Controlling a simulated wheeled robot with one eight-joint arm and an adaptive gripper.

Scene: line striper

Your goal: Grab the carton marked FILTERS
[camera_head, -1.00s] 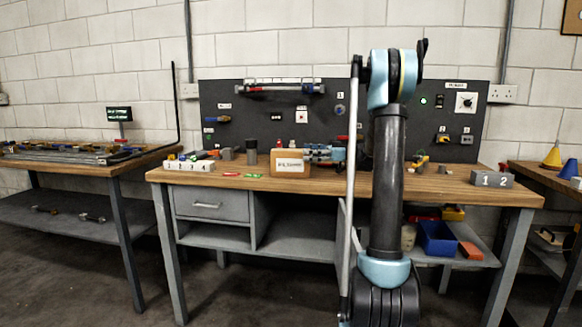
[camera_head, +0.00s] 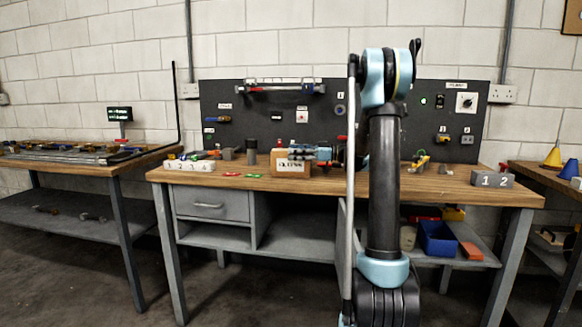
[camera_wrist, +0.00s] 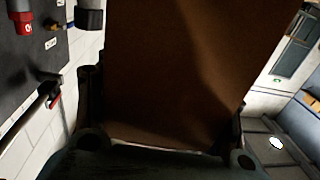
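The brown carton (camera_head: 290,171) stands on the middle bench, left of my arm. Its white label is partly covered; the visible end looks like "LTERS". My gripper (camera_head: 303,153) is at the carton's upper front in the head view. In the wrist view the carton's plain brown face (camera_wrist: 180,70) fills the middle of the picture. My gripper (camera_wrist: 165,125) is spread wide, with one dark finger on each side of the carton. The fingers look very close to its sides; I cannot see whether they press on it. The carton's far side is hidden.
A white numbered block (camera_head: 190,166) and a dark cylinder (camera_head: 251,152) stand left of the carton. A grey block marked 1 2 (camera_head: 492,180) is at the bench's right end. The tool board (camera_head: 270,125) rises behind. A blue bin (camera_head: 437,238) sits on the lower shelf.

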